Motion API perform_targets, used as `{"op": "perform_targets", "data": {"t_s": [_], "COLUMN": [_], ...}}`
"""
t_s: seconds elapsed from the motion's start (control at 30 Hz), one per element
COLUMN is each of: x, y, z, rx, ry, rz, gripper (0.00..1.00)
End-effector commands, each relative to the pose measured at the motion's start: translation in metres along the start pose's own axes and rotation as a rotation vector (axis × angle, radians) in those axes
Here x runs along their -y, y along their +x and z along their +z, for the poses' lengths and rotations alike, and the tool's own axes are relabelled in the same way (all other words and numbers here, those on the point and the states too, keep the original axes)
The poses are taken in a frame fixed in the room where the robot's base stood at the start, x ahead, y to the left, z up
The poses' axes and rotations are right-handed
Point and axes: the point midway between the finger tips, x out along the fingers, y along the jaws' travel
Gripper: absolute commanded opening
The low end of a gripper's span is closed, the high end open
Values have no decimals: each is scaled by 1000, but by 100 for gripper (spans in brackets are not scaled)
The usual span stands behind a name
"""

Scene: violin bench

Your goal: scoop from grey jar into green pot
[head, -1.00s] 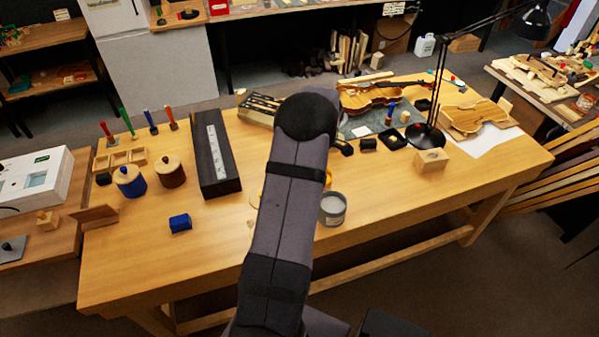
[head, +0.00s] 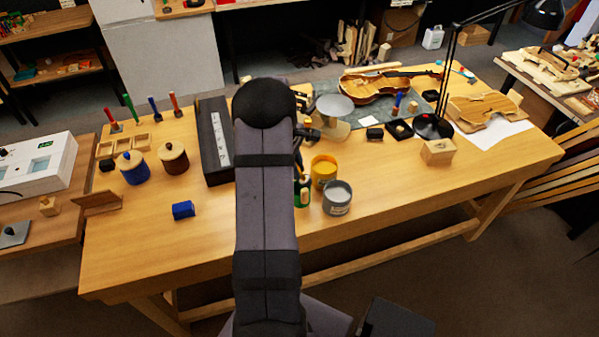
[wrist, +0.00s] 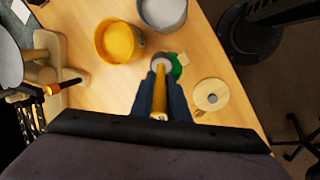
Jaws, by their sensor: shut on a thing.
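My gripper (wrist: 163,84) is shut on a scoop (wrist: 160,98) with a yellow-brown handle, seen nearly end-on in the wrist view. The scoop's pale grey end overlaps the green pot (wrist: 177,66); I cannot tell whether it is inside or above it. In the head view my arm partly covers the green pot (head: 302,198), and my gripper is hidden behind the arm. The grey jar (head: 337,199) stands open to the right of the green pot, with grey contents. It also shows at the top of the wrist view (wrist: 163,13).
An open yellow jar (head: 324,172) stands close behind the grey jar. A grey round plate (head: 335,105) on a wooden stand is behind it. A pale round lid (wrist: 210,95) lies near the green pot.

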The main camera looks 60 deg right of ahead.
Motion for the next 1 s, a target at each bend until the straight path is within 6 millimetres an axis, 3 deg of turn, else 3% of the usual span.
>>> {"op": "perform_targets", "data": {"t_s": [0.63, 1.0], "x": [8, 9], "y": [10, 8], "z": [-16, -18], "rx": [300, 370], "ry": [-47, -55], "rz": [157, 192], "gripper": [0, 0]}}
